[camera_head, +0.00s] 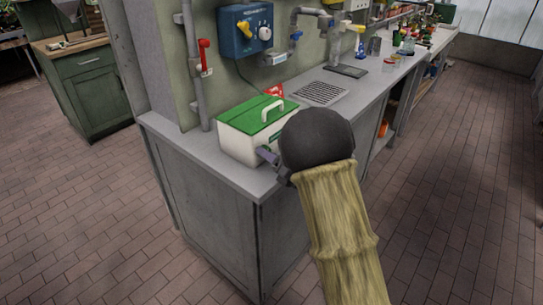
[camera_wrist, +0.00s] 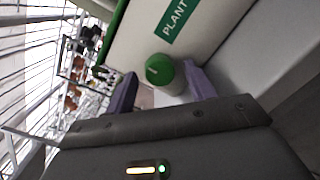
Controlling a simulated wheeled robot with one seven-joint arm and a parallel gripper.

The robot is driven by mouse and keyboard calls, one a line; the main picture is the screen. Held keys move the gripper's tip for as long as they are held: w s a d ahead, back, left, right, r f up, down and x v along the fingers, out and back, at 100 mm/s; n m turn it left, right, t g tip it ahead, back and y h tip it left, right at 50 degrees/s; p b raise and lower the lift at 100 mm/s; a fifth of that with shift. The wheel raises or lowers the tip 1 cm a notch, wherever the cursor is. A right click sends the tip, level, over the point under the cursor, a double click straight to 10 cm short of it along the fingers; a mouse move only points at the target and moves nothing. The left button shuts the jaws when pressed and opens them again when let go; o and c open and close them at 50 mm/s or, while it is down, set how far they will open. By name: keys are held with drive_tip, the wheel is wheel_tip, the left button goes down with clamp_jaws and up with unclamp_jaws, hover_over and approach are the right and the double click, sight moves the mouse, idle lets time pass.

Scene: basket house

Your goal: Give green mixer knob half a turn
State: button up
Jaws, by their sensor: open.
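The green mixer knob (camera_wrist: 160,69) is a round green cap on a pale stub, on the side of a white box with a green label. It shows between my two purple fingers in the wrist view. My gripper (camera_wrist: 161,76) is open, with a finger on each side of the knob; the right finger looks very close, and I cannot tell whether it touches. In the head view, the white box (camera_head: 240,146) with its green lid and white handle sits on the counter. My gripper (camera_head: 268,156) is at its right front side, and my wrist hides the knob there.
The grey counter (camera_head: 177,139) runs back to the right, with a drain grate (camera_head: 319,93) behind the box. A blue wall unit (camera_head: 246,30) with a yellow and a white knob hangs above. A red-handled valve (camera_head: 204,55) is on the pipe. The brick floor in front is clear.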

drive_tip(key=c, duration=1)
